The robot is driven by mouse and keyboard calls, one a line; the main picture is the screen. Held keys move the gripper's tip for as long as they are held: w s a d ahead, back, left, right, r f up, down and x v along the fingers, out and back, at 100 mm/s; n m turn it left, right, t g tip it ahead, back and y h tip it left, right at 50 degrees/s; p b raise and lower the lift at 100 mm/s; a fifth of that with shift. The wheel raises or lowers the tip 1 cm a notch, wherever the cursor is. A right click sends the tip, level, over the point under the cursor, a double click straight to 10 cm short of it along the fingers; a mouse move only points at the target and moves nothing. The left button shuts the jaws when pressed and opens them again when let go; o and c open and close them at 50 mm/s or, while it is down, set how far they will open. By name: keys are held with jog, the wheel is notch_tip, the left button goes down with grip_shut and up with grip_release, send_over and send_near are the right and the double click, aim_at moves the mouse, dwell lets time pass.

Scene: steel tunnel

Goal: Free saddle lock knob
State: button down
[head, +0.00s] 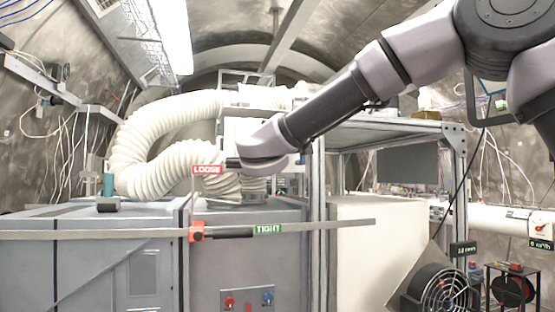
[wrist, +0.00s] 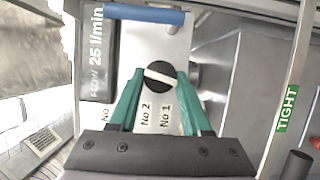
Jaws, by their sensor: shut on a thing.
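In the wrist view my gripper (wrist: 160,74) has its two teal fingers shut on a round black knob (wrist: 158,82) with a white bar across its face. The bar lies slanted, its right end lower. The knob sits on a pale plate marked "No 2". In the head view my wrist reaches down to the grey cabinet from the upper right, and the fingers and knob cannot be made out. A red "LOOSE" sign (head: 206,169) stands left of my wrist. A green "TIGHT" sign (head: 268,229) is on the rail below; it also shows in the wrist view (wrist: 287,108).
A long flat rail (head: 130,234) with an orange block (head: 197,231) crosses in front of the grey cabinet (head: 270,265). A thick white hose (head: 165,120) lies behind. A metal frame post (head: 318,220) stands close right of my wrist. A fan (head: 443,290) is lower right.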

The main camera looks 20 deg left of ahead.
jog(key=shift+c, duration=1.8)
grip_release()
jog(key=s+d, duration=0.1)
jog(key=s, duration=0.9)
jog(key=shift+s+d, duration=0.35)
jog(key=shift+f, duration=0.1)
